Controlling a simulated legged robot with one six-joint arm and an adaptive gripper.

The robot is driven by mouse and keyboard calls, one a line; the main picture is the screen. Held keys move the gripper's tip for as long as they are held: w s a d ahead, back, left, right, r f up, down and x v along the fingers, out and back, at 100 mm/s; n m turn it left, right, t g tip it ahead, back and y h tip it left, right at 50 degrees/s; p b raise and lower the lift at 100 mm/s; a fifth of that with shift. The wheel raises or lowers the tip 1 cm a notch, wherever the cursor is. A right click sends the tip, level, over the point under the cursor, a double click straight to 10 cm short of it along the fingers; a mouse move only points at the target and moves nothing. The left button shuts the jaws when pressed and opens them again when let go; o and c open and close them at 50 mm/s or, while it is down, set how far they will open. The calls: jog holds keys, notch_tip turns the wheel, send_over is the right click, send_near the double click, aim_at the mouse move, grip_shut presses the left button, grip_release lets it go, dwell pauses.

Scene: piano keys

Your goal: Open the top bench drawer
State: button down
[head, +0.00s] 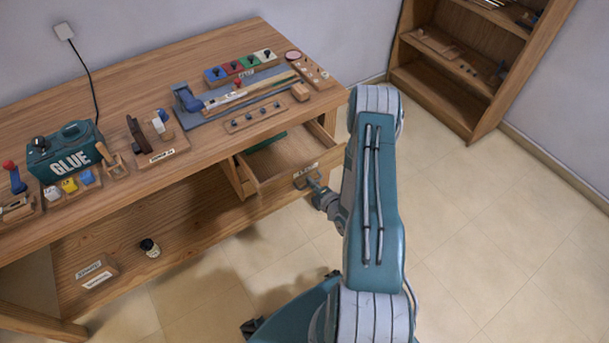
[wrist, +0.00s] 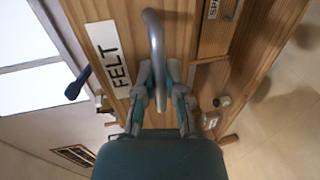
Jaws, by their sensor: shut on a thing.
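The top bench drawer (head: 278,165) stands pulled out from under the right end of the bench top, its inside showing and a green thing at its back left. Its front carries a white FELT label (wrist: 113,62) and a curved grey handle (wrist: 154,45). My gripper (wrist: 160,85) is shut on this handle in the wrist view. In the head view my gripper (head: 317,188) is at the drawer front, partly hidden by my arm. A lower drawer front (wrist: 216,35) with a partly cut-off label shows beside it in the wrist view.
The bench top (head: 225,45) holds a green GLUE box (head: 66,150), tools and coloured blocks. A small jar (head: 149,248) and a labelled box (head: 97,271) sit on the lower shelf. A bookcase (head: 440,85) stands at the back right. Floor (head: 500,220) to the right is clear.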

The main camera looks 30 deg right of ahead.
jog(key=shift+s+d+f, duration=0.1)
jog(key=shift+s+d, duration=0.1)
jog(key=shift+s, duration=0.2)
jog(key=c, duration=0.7)
grip_release()
jog(key=shift+w+d, duration=0.1)
jog(key=shift+d, duration=0.05)
jog(key=shift+v, duration=5.95)
